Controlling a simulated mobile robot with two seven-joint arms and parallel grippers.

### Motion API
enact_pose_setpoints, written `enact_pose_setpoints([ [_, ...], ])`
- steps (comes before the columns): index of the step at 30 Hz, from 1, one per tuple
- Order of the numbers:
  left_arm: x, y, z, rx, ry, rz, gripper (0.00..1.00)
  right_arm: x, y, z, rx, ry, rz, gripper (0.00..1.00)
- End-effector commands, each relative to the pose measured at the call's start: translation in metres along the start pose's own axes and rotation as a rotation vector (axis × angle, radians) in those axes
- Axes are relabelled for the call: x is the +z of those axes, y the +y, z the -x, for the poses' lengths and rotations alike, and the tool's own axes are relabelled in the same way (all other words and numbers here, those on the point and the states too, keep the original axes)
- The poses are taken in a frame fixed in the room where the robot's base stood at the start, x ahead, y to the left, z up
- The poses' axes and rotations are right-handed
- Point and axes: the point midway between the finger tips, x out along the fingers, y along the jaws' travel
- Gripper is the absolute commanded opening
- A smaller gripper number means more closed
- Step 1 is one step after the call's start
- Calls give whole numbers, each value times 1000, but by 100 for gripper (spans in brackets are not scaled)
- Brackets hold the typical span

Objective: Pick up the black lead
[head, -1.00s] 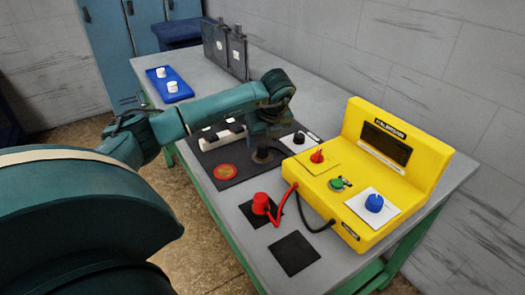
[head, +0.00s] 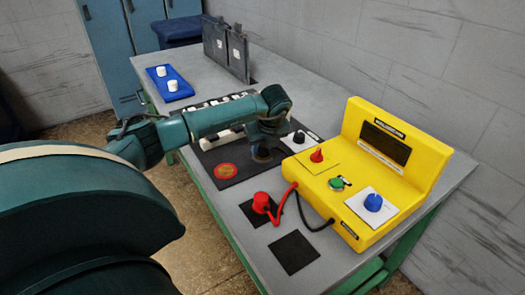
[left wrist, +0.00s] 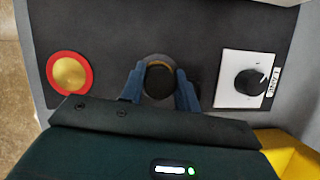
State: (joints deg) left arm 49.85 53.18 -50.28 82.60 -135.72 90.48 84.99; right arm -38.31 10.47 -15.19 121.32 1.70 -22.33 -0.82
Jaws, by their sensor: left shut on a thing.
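My left gripper (head: 262,150) reaches down over the dark panel on the bench. In the left wrist view its two blue fingers (left wrist: 159,90) are shut on the sides of a dark round piece (left wrist: 158,82), which looks like the head of the black lead. A brownish arc shows along its top edge. No cable can be seen on it. A black cable (head: 312,224) comes from the yellow box (head: 425,170); I cannot trace its far end. The red lead (head: 261,202) stands on a dark pad beside the box. My right gripper is not in view.
The dark panel (left wrist: 115,35) carries a red-ringed brass disc (left wrist: 70,73) and a black knob (left wrist: 249,83) on a white plate, on either side of my fingers. An empty black pad (head: 295,253) lies near the front edge. A blue tray (head: 168,90) stands farther back.

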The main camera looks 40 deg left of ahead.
Motion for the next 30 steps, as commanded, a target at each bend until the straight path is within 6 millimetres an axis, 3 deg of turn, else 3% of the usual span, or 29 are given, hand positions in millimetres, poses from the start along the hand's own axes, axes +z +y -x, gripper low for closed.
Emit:
enact_pose_setpoints([
  [6, 0, 0, 0, 0, -1, 1, 5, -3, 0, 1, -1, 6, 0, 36],
  [15, 3, 0, 5, -2, -2, 2, 4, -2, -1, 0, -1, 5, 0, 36],
  [30, 36, -1, 84, -4, -1, 2, 4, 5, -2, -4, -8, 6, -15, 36],
])
